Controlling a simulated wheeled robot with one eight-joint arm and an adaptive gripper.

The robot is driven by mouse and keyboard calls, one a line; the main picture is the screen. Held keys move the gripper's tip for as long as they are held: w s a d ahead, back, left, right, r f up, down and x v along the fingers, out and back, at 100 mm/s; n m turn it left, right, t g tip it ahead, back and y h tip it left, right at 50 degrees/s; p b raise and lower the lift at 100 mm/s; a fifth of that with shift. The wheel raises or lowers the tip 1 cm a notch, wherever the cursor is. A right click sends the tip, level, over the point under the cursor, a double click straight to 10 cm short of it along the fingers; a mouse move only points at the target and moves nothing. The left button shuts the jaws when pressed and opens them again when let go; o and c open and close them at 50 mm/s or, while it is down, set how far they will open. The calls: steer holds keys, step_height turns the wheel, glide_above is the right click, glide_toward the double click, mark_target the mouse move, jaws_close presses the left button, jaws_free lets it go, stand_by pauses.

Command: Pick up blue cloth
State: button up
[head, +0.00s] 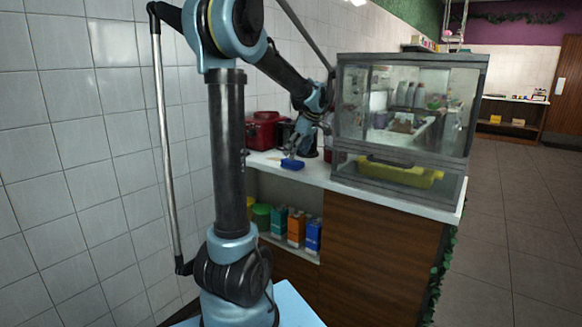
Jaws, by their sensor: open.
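The blue cloth (292,164) is a small blue piece on the white counter top (310,178), near the counter's front edge and left of the glass case. My gripper (291,152) points down right above the cloth, its fingers close to it or touching it; I cannot tell which at this size. The fingers are small and dark here, and no part of the cloth is clearly seen between them. The cloth appears to lie on the counter. My arm reaches over from the upper left.
A glass display case (405,120) with a yellow tray (400,172) stands right of the cloth. A red pot (264,130) stands behind to the left. Cartons (296,228) and a green container (262,215) fill the shelf below. A tiled wall is at left; open floor lies right.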

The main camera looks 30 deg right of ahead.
mark_target(294, 161)
steer(key=x, duration=0.4)
steer(key=shift+f, duration=0.1)
steer(key=c, duration=1.1)
